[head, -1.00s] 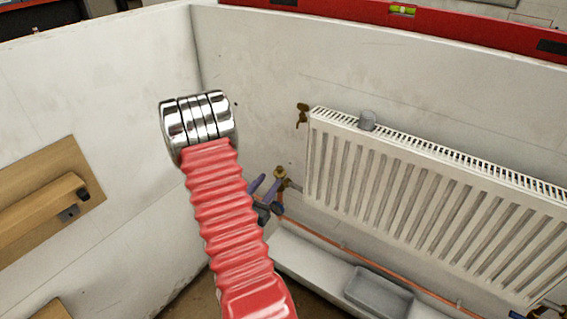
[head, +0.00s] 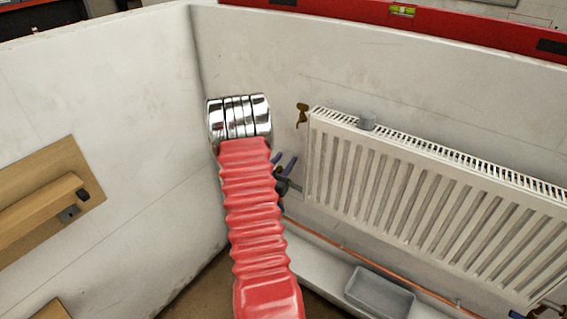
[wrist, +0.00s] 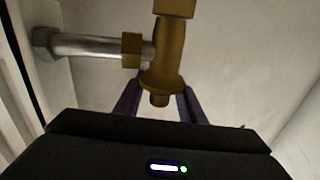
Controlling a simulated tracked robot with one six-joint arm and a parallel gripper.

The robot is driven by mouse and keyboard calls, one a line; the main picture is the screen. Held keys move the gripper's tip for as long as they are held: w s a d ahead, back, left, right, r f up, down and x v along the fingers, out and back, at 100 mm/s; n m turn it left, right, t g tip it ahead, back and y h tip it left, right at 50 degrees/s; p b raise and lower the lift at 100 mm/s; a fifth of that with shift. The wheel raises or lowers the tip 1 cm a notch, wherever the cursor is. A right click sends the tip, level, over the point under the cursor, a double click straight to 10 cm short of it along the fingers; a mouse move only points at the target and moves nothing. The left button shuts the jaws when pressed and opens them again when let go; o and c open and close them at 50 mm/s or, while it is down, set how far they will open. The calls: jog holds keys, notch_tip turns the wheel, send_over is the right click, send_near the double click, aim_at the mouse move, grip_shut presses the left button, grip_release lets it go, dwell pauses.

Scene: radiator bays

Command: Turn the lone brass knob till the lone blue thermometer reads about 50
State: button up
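A brass valve body (wrist: 168,55) fills the upper middle of the wrist view, with a rounded brass end pointing toward me. My gripper (head: 286,172) has purple fingers beside the radiator's lower left end. In the wrist view its two fingers stand apart, one on each side of the brass end; I cannot tell whether they touch it. In the head view my arm and fingers hide this valve. A small brass fitting (head: 302,115) sits on the wall at the radiator's top left corner. I cannot make out a blue thermometer with a readable scale.
The white radiator (head: 430,190) hangs on the right wall. A grey cylinder (head: 367,120) stands on its top. A copper pipe (head: 345,250) runs below, above a grey tray (head: 380,291). A wooden board (head: 45,205) is on the left wall. A blue-and-brass fitting (head: 530,312) is at lower right.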

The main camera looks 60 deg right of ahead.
jog(key=shift+c, duration=0.5)
grip_shut()
jog(key=shift+w+d, duration=0.1)
dwell(1.2)
jog(key=shift+c, duration=1)
grip_release()
jog(key=o, duration=0.3)
